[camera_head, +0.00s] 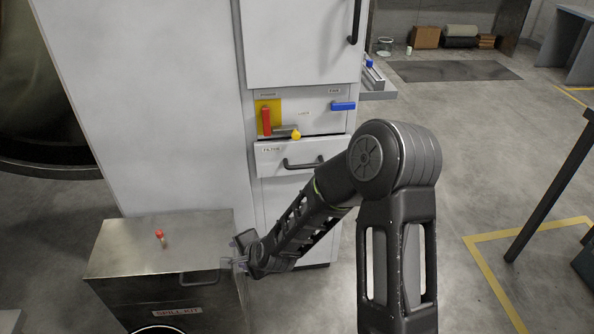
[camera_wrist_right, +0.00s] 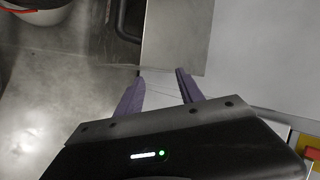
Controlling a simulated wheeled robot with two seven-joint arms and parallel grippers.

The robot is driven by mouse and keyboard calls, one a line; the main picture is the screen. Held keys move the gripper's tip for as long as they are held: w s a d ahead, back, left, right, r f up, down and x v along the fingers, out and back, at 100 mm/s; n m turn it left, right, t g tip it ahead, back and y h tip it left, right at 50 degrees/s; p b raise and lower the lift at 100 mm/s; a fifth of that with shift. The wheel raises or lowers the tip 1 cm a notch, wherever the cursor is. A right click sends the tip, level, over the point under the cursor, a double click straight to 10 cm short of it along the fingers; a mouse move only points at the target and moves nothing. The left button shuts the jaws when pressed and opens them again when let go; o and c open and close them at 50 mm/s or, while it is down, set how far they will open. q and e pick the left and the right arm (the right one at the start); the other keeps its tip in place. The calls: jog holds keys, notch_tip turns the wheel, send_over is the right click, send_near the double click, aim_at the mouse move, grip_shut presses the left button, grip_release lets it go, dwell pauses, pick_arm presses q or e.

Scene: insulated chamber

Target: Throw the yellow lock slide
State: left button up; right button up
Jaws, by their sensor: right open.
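The yellow lock slide shows in the head view as a small yellow knob (camera_head: 296,134) at the end of a grey bar on the cabinet's control panel (camera_head: 315,122), under the LOCK label. My right gripper (camera_head: 237,256) is well below and left of it, beside the metal spill kit box. In the wrist view the right gripper (camera_wrist_right: 160,88) has its two purple fingers apart with nothing between them. The yellow slide is not in the wrist view. My left gripper is not in view.
A red handle (camera_head: 266,121) on a yellow plate and a blue handle (camera_head: 343,106) flank the lock. A drawer with a black handle (camera_head: 304,163) sits below. The spill kit box (camera_head: 165,245) stands front left. Open floor lies right.

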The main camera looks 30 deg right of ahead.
jog(key=w+d+r+m+t+h+b, duration=0.2)
jog(key=w+d+m+t+b, duration=0.1)
jog(key=w+d+m+b, duration=0.4)
jog(key=m+t+h+b, duration=0.5)
jog(key=m+h+b, duration=0.2)
jog(key=m+b, duration=0.85)
send_near(296, 137)
jog(key=m+p, duration=0.1)
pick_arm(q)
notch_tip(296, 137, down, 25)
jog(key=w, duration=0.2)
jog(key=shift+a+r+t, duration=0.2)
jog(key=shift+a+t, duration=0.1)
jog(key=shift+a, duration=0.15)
pick_arm(e)
jog(key=shift+w+d+r, duration=0.15)
jog(key=shift+d+r, duration=0.05)
jog(key=shift+r, duration=0.15)
jog(key=shift+f+x, duration=0.15)
jog(key=shift+x, duration=1.8)
jog(key=shift+f+x, duration=0.1)
jog(key=shift+x, duration=1.85)
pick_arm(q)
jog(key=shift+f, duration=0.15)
pick_arm(e)
jog(key=shift+c, duration=0.2)
